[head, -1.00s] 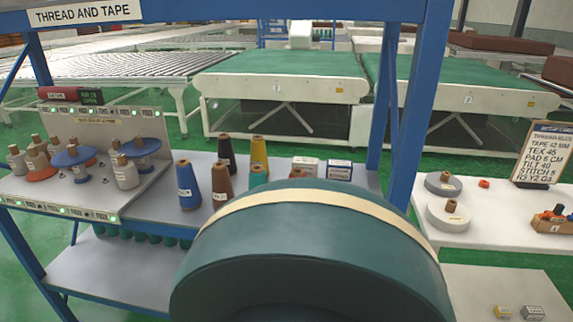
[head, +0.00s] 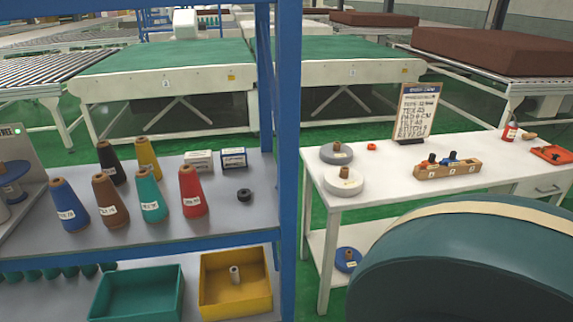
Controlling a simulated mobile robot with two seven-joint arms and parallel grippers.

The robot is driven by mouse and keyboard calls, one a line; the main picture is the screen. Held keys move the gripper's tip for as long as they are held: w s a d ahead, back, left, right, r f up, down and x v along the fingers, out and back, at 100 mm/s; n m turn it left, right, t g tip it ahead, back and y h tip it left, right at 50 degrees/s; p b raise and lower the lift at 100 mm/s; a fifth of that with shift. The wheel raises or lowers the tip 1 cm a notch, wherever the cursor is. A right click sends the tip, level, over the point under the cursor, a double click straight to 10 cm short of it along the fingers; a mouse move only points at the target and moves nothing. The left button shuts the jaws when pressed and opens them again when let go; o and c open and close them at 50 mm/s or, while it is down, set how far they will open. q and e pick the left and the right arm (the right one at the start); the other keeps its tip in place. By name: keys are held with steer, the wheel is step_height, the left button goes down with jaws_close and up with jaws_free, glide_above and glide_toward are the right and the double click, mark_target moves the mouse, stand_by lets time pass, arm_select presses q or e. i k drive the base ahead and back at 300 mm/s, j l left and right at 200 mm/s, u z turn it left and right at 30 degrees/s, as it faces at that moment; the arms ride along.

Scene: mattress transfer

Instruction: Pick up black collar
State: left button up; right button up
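The black collar (head: 244,195) is a small black ring lying flat on the grey upper shelf (head: 222,222). It sits right of the red thread cone (head: 191,191) and left of the blue rack post. Nothing touches it. Neither of my grippers shows in the head view, so I cannot see their state.
Several thread cones stand left of the collar, with two small boxes (head: 233,158) behind it. The blue post (head: 287,150) rises close on its right. Below are a green bin (head: 137,292) and a yellow bin (head: 208,290). A white table (head: 380,190) stands right.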

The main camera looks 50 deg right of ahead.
mark_target(245, 195)
steer(key=z, duration=1.2)
steer(key=l, duration=0.1)
